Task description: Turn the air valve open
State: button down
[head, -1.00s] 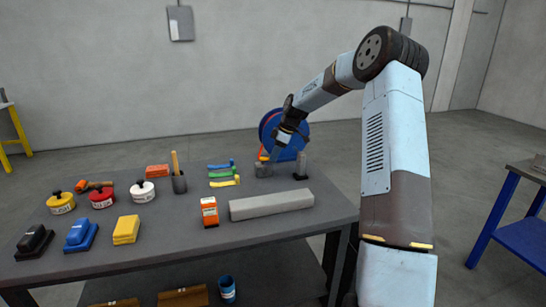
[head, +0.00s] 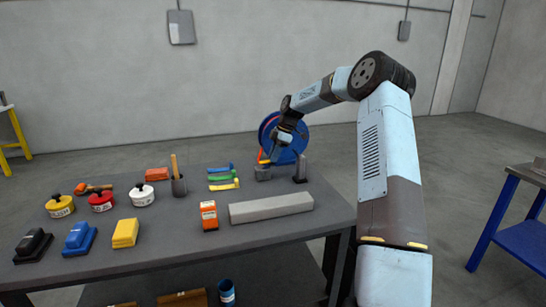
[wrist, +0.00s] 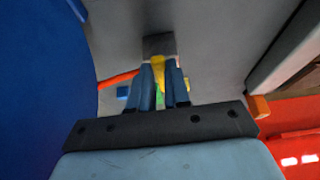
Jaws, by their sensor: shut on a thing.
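The air valve is a small grey block (head: 263,173) with a yellow lever (head: 262,161), near the table's back right corner. In the wrist view the valve's grey block (wrist: 158,44) lies just beyond my fingertips. The yellow lever (wrist: 158,65) sits between the two fingers. My gripper (wrist: 160,71) is shut on the lever; in the head view my gripper (head: 274,153) reaches it from above and the right. My fingers hide part of the lever, so its exact angle is hard to tell.
A blue hose reel (head: 292,148) stands close behind my gripper, with a red-orange hose (wrist: 118,78) near the valve. A dark grey upright post (head: 301,169) stands right of the valve. A long grey bar (head: 271,207) lies in front. Coloured levers (head: 223,177) lie to the left.

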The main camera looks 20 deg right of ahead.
jog(key=c, duration=1.1)
grip_release()
jog(key=v, duration=1.3)
jog(key=shift+w+d+r, duration=0.15)
jog(key=shift+d+r, duration=0.1)
jog(key=shift+a, duration=0.1)
